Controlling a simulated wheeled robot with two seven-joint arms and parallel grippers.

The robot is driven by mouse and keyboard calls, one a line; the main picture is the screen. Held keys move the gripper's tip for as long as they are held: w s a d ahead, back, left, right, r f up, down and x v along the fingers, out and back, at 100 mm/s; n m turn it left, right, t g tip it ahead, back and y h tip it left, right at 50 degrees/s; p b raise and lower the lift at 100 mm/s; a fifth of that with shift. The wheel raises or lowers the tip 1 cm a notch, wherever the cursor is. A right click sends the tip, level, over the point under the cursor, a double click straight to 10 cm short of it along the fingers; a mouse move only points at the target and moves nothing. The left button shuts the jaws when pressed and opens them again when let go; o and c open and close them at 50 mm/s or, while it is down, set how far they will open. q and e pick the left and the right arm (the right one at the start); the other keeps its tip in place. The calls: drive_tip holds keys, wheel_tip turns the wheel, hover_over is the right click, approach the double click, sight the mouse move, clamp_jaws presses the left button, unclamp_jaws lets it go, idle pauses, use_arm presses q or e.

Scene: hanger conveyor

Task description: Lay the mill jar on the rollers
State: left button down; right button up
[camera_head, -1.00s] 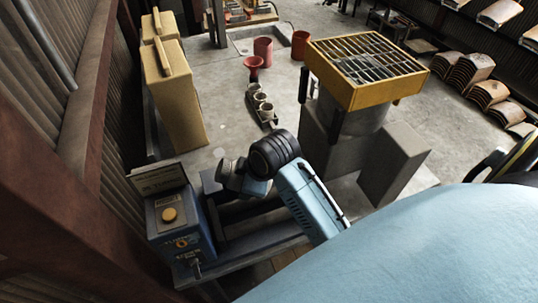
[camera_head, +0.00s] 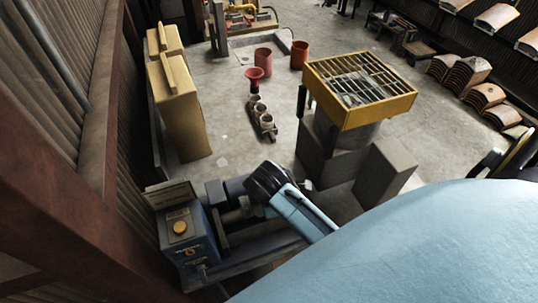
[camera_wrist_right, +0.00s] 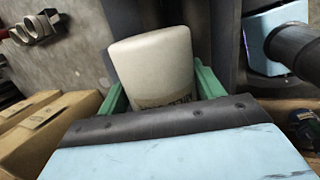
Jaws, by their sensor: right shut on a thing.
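The mill jar (camera_wrist_right: 157,62) is a pale, cylindrical jar with dark lettering near its lower end. In the right wrist view it sits between the green fingers of my right gripper (camera_wrist_right: 160,88), which is shut on it. The roller machine (camera_head: 222,238) stands at lower left in the head view, a dark frame with a blue control box (camera_head: 187,238) and a yellow button. My right wrist is over the right part of this frame. The wrist hides much of the rollers and fingers, so I cannot tell whether the jar touches the rollers. My left gripper is not in view.
Tan boxes (camera_head: 181,105) stand beyond the machine on the left. A tray of small cups (camera_head: 262,120), a red funnel (camera_head: 255,73) and red buckets (camera_head: 263,58) are on the floor. A yellow-framed grate (camera_head: 360,88) stands to the right by grey blocks (camera_head: 386,170).

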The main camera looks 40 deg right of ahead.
wheel_tip(320, 180, down, 2)
drive_tip(key=shift+f, duration=0.15)
drive_tip(key=shift+f+b, duration=0.45)
drive_tip(key=shift+f, duration=0.75)
drive_tip(key=shift+s+a+f, duration=0.1)
drive_tip(key=shift+f, duration=0.35)
drive_tip(key=o, duration=1.4)
drive_tip(key=shift+a, duration=0.1)
drive_tip(key=shift+o, duration=0.9)
drive_tip(key=v, duration=0.4)
drive_tip(key=w+v, duration=0.1)
drive_tip(key=v, duration=0.9)
drive_tip(key=shift+w+d+r+p, duration=0.15)
drive_tip(key=shift+d+r+p, duration=0.15)
drive_tip(key=shift+d+p, duration=0.05)
